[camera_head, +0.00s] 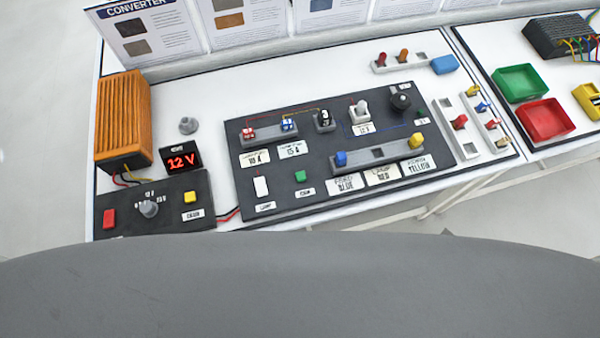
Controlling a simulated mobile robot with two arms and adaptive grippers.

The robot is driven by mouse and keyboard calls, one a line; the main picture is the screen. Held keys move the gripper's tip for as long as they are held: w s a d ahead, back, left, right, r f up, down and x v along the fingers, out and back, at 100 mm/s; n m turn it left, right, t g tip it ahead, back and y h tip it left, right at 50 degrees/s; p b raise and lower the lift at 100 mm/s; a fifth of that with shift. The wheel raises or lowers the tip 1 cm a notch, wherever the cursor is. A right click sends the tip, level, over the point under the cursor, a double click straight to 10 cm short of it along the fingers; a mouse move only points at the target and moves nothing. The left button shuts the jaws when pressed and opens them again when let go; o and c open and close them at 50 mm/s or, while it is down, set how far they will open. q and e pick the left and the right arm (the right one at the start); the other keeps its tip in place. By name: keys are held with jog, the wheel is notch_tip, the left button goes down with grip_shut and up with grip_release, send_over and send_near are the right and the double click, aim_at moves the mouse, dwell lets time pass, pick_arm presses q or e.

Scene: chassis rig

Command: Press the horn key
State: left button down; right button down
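A dark panel (322,193) lies on the white bench in the middle of the view. On its lower left part sits a small green key (300,176). A small white label (306,193) below it seems to read HORN, but the print is too small to be sure. Left of the green key is a white key (261,187) with its own label, which seems to read LAMP. Nothing covers the green key. Neither of my grippers shows in the head view.
An orange converter (122,118), a red 12 V display (182,158) and a smaller dark panel (171,189) with a knob, a red key and a yellow key stand at left. Loose plugs in grey holders (471,118) and green and red trays (546,120) are at right.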

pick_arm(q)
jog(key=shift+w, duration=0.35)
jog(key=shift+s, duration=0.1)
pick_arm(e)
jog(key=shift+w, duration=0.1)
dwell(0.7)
